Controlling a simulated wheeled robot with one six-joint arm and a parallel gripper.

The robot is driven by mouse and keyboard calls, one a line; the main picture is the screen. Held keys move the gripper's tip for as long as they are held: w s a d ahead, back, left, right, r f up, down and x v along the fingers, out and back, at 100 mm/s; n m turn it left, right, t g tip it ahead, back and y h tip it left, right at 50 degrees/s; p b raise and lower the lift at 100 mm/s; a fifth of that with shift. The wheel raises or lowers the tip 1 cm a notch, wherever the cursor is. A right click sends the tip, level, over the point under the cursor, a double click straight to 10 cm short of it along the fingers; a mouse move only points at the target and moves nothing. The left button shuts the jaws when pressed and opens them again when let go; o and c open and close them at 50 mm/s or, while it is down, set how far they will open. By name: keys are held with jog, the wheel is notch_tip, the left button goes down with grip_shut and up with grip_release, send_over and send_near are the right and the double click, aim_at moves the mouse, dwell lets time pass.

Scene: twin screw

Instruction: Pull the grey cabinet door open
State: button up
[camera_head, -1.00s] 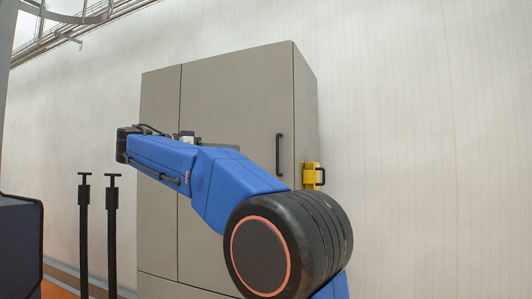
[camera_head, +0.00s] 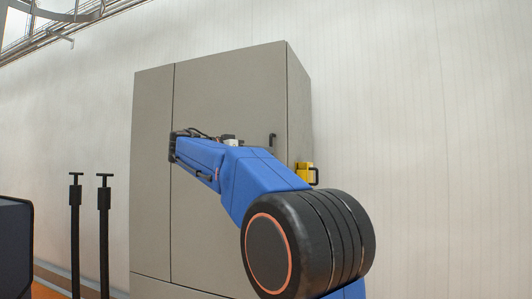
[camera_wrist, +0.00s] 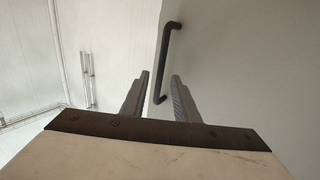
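The grey cabinet (camera_head: 225,95) stands against the wall in the head view, its wide door (camera_head: 210,240) shut. The black bar handle (camera_head: 272,139) is near the door's right edge, its lower part hidden by my arm. In the wrist view the handle (camera_wrist: 166,62) runs nearly upright and shows between my two fingertips. My gripper (camera_wrist: 160,84) is open and empty, with a gap between the fingers. The handle appears ahead of the fingers; I cannot tell how far, and no contact shows. In the head view my arm hides the gripper.
A yellow box (camera_head: 305,174) with a black handle sits at the cabinet's right side. Two black posts (camera_head: 75,235) stand left of the cabinet. A dark block (camera_head: 15,250) is at the lower left. The wall right of the cabinet is bare.

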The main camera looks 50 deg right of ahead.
jog(key=shift+s+d, duration=0.2)
jog(key=shift+d, duration=1)
grip_shut()
jog(key=shift+a, duration=0.1)
